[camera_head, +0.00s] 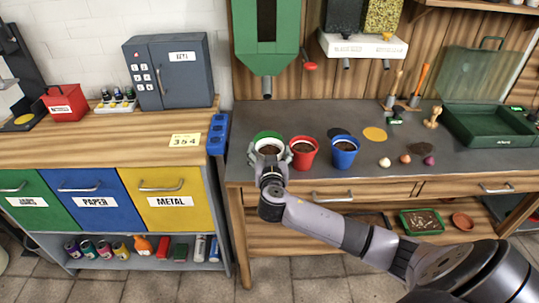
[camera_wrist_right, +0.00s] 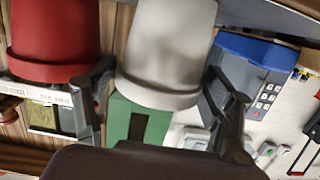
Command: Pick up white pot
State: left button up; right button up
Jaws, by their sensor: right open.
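In the right wrist view the white pot (camera_wrist_right: 166,45) fills the space between the two fingers, and the picture is upside down. Gaps show beside the fingers, though contact is hard to judge. My left gripper is not in view.
A red pot (camera_head: 303,153) stands close to the right of the white pot, with a blue pot (camera_head: 344,153) beyond it. A blue tray (camera_head: 218,133) is on the left. Bulbs (camera_head: 405,159) and a green case (camera_head: 488,127) lie further right. A green dispenser (camera_head: 267,40) hangs above.

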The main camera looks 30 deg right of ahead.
jog(key=shift+c, duration=0.3)
jog(key=c, duration=0.8)
jog(key=shift+c, duration=0.4)
jog(key=shift+r, duration=0.15)
